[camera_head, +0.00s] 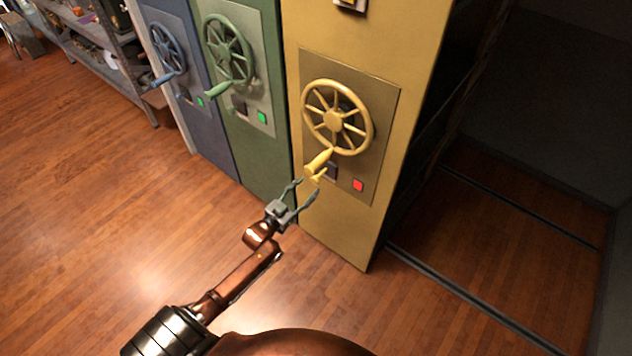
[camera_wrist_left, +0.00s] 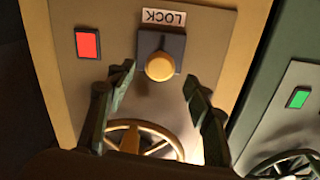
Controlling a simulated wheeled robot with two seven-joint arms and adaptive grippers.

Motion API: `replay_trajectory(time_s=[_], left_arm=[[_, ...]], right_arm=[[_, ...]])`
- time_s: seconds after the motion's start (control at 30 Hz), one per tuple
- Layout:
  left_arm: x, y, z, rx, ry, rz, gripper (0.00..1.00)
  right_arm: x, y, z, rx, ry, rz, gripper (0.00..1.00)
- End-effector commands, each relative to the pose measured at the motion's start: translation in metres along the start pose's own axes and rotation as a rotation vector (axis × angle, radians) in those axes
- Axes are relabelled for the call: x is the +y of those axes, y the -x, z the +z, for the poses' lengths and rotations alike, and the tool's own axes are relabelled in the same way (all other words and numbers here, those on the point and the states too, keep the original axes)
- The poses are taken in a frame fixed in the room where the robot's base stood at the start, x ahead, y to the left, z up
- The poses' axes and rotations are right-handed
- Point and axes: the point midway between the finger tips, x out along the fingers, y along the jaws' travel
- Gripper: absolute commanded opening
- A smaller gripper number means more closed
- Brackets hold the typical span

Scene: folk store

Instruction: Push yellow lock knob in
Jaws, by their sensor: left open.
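The yellow lock knob (camera_wrist_left: 160,66) is round and sits on a dark square plate under an upside-down LOCK label (camera_wrist_left: 164,17) in the left wrist view. In the head view the knob (camera_head: 318,176) sticks out from the yellow cabinet's panel, just below the handwheel's handle. My left gripper (camera_head: 308,187) is open in front of the panel, close to the knob. In the left wrist view its two fingers (camera_wrist_left: 160,78) appear on either side of the knob's lower part. I cannot tell whether they touch it. My right gripper is not in view.
The yellow handwheel (camera_head: 334,118) and its handle (camera_head: 318,161) are close above the knob. A red square light (camera_head: 358,185) is beside it. Green (camera_head: 228,50) and blue (camera_head: 168,50) wheels are on cabinets to the left. The wooden floor at left is clear.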

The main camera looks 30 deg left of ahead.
Motion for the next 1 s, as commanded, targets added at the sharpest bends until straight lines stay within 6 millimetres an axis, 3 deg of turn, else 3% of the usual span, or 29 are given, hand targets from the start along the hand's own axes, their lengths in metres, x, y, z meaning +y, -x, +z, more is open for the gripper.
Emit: replay_trajectory(time_s=[0.2,0.37,0.7,1.0], left_arm=[[0.001,-0.035,0.002,-0.001,-0.001,0.0,0.47],[0.001,-0.051,0.003,-0.003,0.0,0.0,0.47],[0.0,-0.055,0.002,-0.004,-0.001,0.0,0.47],[0.0,-0.054,0.002,-0.004,-0.001,0.0,0.27]], right_arm=[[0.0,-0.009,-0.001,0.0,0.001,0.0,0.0],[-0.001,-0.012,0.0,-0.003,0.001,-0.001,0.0],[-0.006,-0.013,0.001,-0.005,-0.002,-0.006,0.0],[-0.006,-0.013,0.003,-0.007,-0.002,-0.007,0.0]])
